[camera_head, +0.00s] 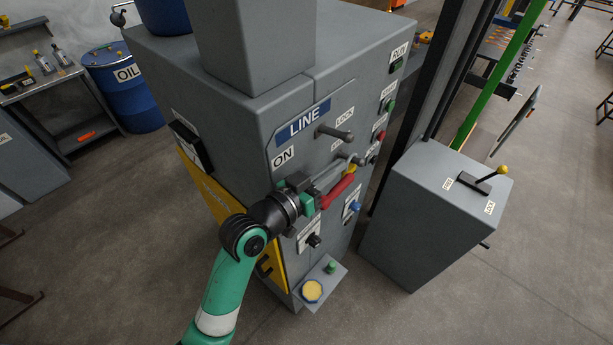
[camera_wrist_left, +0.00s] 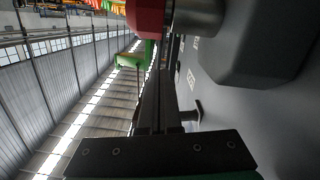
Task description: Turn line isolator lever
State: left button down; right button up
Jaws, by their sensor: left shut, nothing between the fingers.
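The line isolator lever has a red handle (camera_head: 338,192) and sits on the front of a grey cabinet (camera_head: 240,135), below the blue LINE sign (camera_head: 303,120). The handle slants down to the left, near the ON label (camera_head: 283,156). My left gripper (camera_head: 338,172) is shut and empty, its fingers lying just above and alongside the red handle. In the left wrist view, the shut dark fingers (camera_wrist_left: 158,85) point toward the red grip (camera_wrist_left: 147,17) and a grey metal shaft (camera_wrist_left: 197,14). Whether they touch the lever I cannot tell. My right gripper is not in view.
A grey peg (camera_head: 335,132) sticks out of the panel above the lever. Knobs and buttons line the panel's right side. A grey box with a yellow-knobbed lever (camera_head: 501,171) stands to the right. A blue oil drum (camera_head: 122,85) is at the back left.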

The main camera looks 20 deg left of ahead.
pick_arm(q)
jog(key=v, duration=0.4)
jog(key=shift+s+a+r, duration=0.1)
jog(key=shift+s+r, duration=0.1)
jog(key=shift+s, duration=0.2)
jog(key=p+v, duration=0.2)
jog(key=v, duration=0.1)
jog(key=p+v, duration=0.1)
jog(key=p, duration=0.1)
jog(key=shift+s+a+r, duration=0.15)
jog(key=shift+s+r, duration=0.2)
